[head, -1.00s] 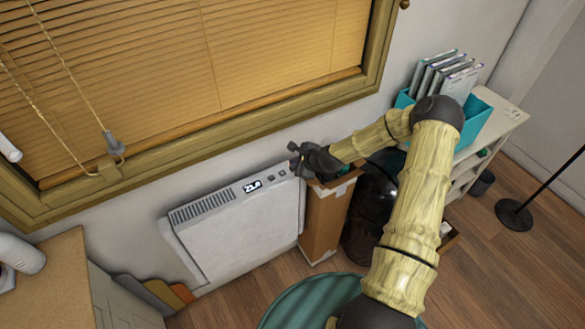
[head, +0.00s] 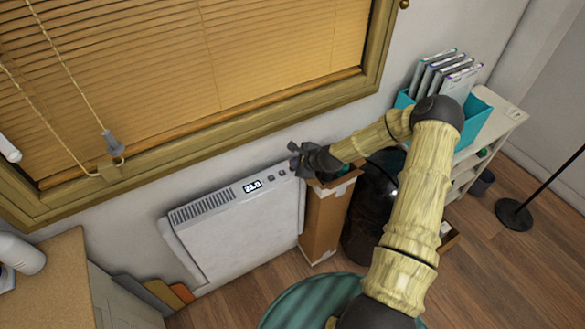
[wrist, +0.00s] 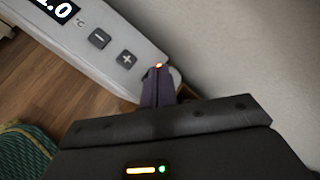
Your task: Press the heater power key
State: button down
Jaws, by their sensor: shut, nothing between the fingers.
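The heater (head: 245,240) is a white panel under the window, with a vent, a lit display (head: 253,186) and small keys along its top edge. In the wrist view the display (wrist: 60,8) ends in "1.0 °C", followed by a minus key (wrist: 98,38) and a plus key (wrist: 126,59). My gripper (head: 297,157) is shut and empty at the right end of that top edge. Its fingertips in the wrist view (wrist: 158,82) lie just past the plus key. A small orange glow (wrist: 158,65) shows at the tips. No power key is clearly visible; contact cannot be told.
A cardboard box (head: 325,222) stands right of the heater, with a dark bin (head: 370,215) beside it. A white shelf (head: 497,117) holds a teal file holder. The window frame (head: 200,128) runs above the heater. A round green top (head: 310,302) is in front.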

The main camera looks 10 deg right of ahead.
jog(key=shift+f, duration=0.15)
jog(key=shift+f+b, duration=0.25)
jog(key=shift+b, duration=0.05)
jog(key=shift+f, duration=0.15)
dwell(0.3)
jog(key=shift+r+p, duration=0.3)
jog(key=shift+r, duration=0.3)
notch_tip(320, 180, up, 6)
jog(key=p, duration=0.4)
dwell(0.5)
